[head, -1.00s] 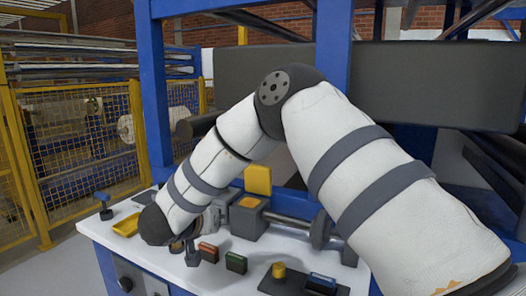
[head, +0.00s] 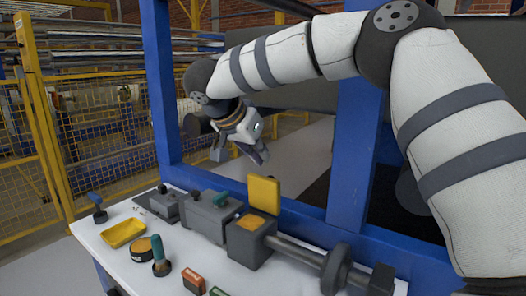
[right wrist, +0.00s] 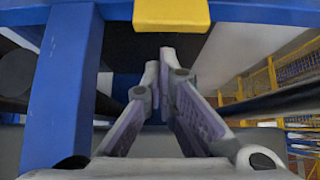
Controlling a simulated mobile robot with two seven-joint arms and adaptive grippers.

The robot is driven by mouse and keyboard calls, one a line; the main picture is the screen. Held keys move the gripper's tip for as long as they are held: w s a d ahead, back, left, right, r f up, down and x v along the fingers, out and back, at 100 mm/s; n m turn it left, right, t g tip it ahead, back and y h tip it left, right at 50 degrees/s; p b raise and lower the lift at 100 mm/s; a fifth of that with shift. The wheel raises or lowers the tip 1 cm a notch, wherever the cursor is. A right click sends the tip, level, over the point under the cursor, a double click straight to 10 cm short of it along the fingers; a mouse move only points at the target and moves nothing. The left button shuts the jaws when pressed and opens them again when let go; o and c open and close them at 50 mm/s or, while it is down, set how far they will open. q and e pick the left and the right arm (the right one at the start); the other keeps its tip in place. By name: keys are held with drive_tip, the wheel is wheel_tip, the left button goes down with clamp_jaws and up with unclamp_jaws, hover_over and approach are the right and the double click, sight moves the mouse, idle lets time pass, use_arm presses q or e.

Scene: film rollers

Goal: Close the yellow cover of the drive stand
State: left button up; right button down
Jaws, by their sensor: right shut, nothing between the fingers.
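The yellow cover (head: 264,194) stands upright, open, at the back edge of the grey drive stand (head: 249,243). The stand's orange-yellow top face shows in front of it. My right gripper (head: 246,153) is above and behind the bench, up and left of the cover in the head view, apart from it. In the right wrist view its fingers (right wrist: 160,68) are close together with nothing between them. A yellow piece, apparently the cover (right wrist: 171,13), shows at the top of that view, beyond the fingertips. My left gripper is not in view.
A shaft with a dark wheel (head: 336,268) runs right from the stand. Grey housings (head: 207,216) stand to its left. A blue post (head: 352,160) rises behind.

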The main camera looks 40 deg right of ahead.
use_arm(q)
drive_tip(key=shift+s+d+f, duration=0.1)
use_arm(e)
hover_over(267, 191)
drive_tip(key=w+d, duration=0.1)
drive_tip(key=d, duration=0.1)
drive_tip(key=f, duration=0.4)
drive_tip(key=shift+d+f, duration=0.2)
drive_tip(key=shift+f, duration=0.2)
drive_tip(key=shift+w, duration=0.1)
